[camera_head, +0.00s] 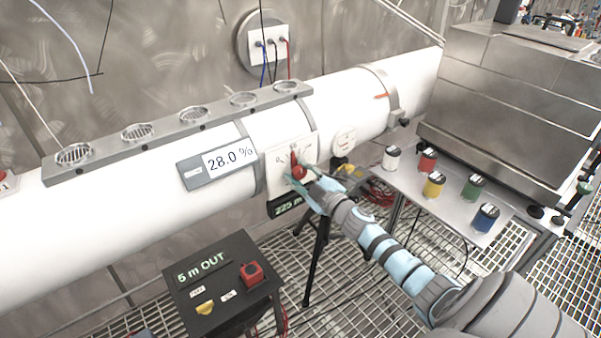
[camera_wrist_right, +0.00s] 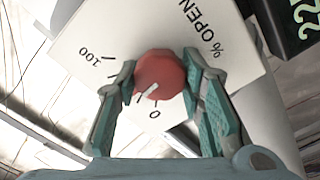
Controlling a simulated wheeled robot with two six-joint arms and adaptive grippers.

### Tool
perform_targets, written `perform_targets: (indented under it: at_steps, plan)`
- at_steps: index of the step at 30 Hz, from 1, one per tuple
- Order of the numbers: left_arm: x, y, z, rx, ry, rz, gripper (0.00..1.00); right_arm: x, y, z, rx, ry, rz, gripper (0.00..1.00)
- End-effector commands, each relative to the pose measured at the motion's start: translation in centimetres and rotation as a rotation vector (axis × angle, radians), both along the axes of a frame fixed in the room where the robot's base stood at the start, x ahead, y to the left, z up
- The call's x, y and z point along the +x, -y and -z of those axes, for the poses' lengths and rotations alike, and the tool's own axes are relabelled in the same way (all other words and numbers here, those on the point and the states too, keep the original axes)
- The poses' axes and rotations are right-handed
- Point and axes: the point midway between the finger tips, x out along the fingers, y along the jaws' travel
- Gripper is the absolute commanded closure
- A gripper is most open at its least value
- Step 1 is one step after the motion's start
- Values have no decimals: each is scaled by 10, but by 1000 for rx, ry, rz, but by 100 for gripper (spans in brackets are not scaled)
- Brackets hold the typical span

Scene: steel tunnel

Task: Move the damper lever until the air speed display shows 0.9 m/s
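A white dial plate (camera_head: 278,163) marked "% OPEN", with a scale running from 0 to 100, sits on the white duct (camera_head: 350,103). It also shows in the right wrist view (camera_wrist_right: 225,65). The red damper lever (camera_head: 294,157) stands on it; its red knob end fills the middle of the right wrist view (camera_wrist_right: 160,73). My right gripper (camera_head: 303,180) has a fingertip against each side of the knob, seen in the wrist view (camera_wrist_right: 158,70). The display (camera_head: 229,159) left of the dial reads 28.0 %; no m/s reading is legible. My left gripper is out of view.
A dark box (camera_head: 222,270) reading "5 m OUT" with a red button stands below the duct. A dark sign (camera_head: 286,206) hangs under the dial. A metal shelf (camera_head: 408,186) with several coloured cans is at right. A rail of round vents (camera_head: 165,143) runs along the duct.

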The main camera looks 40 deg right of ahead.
Motion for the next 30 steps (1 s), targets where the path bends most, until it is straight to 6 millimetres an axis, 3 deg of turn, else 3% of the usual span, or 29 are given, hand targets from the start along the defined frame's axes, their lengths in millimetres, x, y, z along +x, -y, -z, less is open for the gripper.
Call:
perform_targets:
  at_steps: [1, 3, 18, 21, 23, 25, 28, 30]
  plan:
    - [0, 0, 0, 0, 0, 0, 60, 0, 0, 0, 0, 0, 0, 54]
    - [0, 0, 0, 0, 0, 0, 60, 0, 0, 0, 0, 0, 0, 45]
    - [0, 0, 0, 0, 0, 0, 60, 0, 0, 0, -1, 0, 0, 45]
    - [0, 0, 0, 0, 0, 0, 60, -1, 9, 7, -13, -21, 32, 45]
    - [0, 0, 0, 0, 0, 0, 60, -4, 22, 24, 3, -62, 76, 45]
    - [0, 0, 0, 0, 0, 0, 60, -14, 36, 63, 56, -145, 144, 45]
    - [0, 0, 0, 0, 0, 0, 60, -51, 45, 149, 161, -321, 249, 45]
    - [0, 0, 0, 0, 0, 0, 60, -91, 41, 216, 239, -464, 320, 45]
